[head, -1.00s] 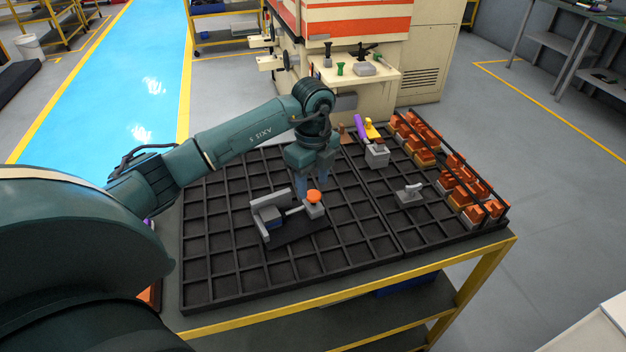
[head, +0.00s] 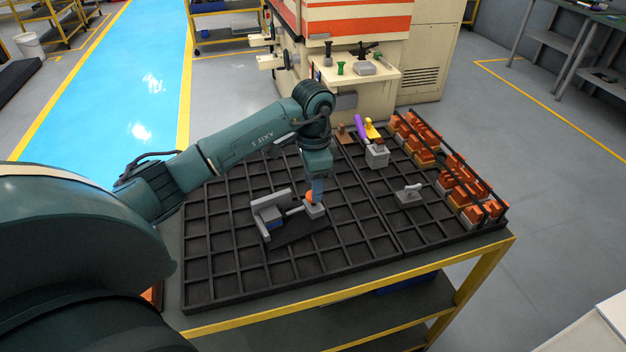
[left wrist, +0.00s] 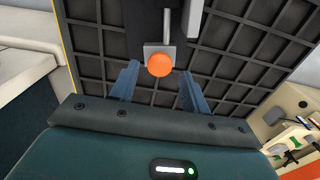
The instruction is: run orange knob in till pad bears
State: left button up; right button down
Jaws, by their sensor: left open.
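The orange knob (head: 311,196) sits on a small grey block at the right end of a metal rod, part of a grey clamp fixture (head: 272,215) on the black gridded tray. In the left wrist view the round orange knob (left wrist: 160,64) shows whole, with its rod running away behind it. My left gripper (head: 317,190) points down at the knob and partly covers it in the head view. In the wrist view the two blue fingers (left wrist: 160,88) are spread wide, one on each side of the knob's line, with gaps to it. Whether the pad touches anything cannot be told. My right gripper is not seen.
A grey block with purple and yellow handles (head: 376,155) and a small grey bracket (head: 408,195) stand right of the fixture. Copper-coloured electrodes (head: 462,190) line the right edge. The machine (head: 365,70) stands behind. The front tray cells are bare.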

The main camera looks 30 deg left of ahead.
pick_arm(q)
jog(key=shift+f, duration=0.25)
jog(key=shift+f+b, duration=0.55)
jog(key=shift+f, duration=0.25)
jog(key=shift+c, duration=0.5)
jog(key=c, duration=0.7)
jog(key=shift+o, duration=0.2)
